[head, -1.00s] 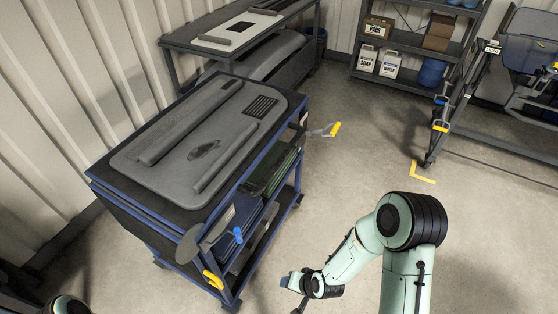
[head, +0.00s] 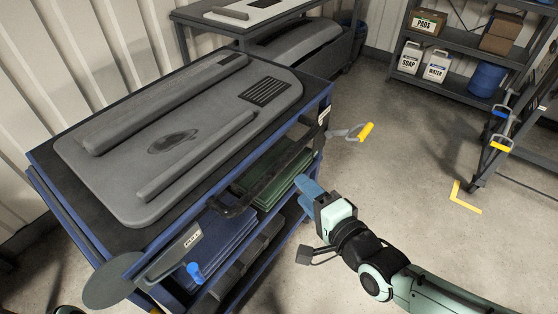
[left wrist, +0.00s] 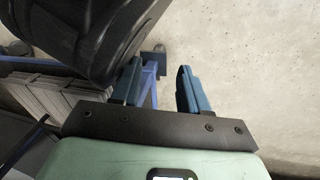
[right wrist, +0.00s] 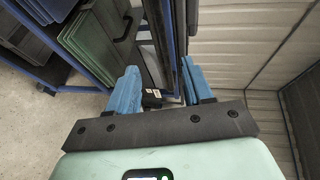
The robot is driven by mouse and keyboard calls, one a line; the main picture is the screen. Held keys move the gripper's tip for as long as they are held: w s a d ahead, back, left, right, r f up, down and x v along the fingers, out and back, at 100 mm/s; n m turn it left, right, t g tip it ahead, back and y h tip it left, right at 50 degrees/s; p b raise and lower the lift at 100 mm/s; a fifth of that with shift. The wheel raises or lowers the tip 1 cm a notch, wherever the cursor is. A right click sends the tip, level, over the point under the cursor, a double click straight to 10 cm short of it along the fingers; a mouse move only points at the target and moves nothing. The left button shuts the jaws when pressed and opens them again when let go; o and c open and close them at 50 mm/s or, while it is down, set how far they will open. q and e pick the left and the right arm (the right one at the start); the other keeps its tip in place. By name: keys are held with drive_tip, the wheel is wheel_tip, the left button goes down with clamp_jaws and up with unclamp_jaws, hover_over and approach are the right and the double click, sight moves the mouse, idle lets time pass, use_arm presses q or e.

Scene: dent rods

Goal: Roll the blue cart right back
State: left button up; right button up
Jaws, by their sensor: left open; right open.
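The blue cart (head: 38,172) stands at the left of the head view with a dented grey panel (head: 215,130) on its dark top. A black bar handle (head: 236,208) runs along its near side above the shelves. My right gripper (head: 312,196) is open beside the cart's right end. In the right wrist view its blue fingers (right wrist: 160,92) are apart, with a blue cart post in line between them; I cannot tell whether they touch it. My left gripper (left wrist: 160,88) is open, with a blue frame part by its left finger; its fingers are outside the head view.
A yellow-gripped lever (head: 365,132) sticks out at the cart's far right corner. Another bench stands behind, against the wall. A shelf with jugs (head: 410,58) is at the back right. Floor between is clear.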

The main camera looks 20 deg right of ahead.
use_arm(q)
drive_tip(key=shift+g, duration=0.8)
drive_tip(key=s+f, duration=0.1)
drive_tip(key=s+f+b, duration=0.2)
drive_tip(key=s, duration=0.1)
drive_tip(key=shift+a, duration=0.3)
use_arm(e)
drive_tip(key=x, duration=1.3)
drive_tip(key=shift+a+r, duration=0.2)
drive_tip(key=shift+w, duration=0.1)
clamp_jaws()
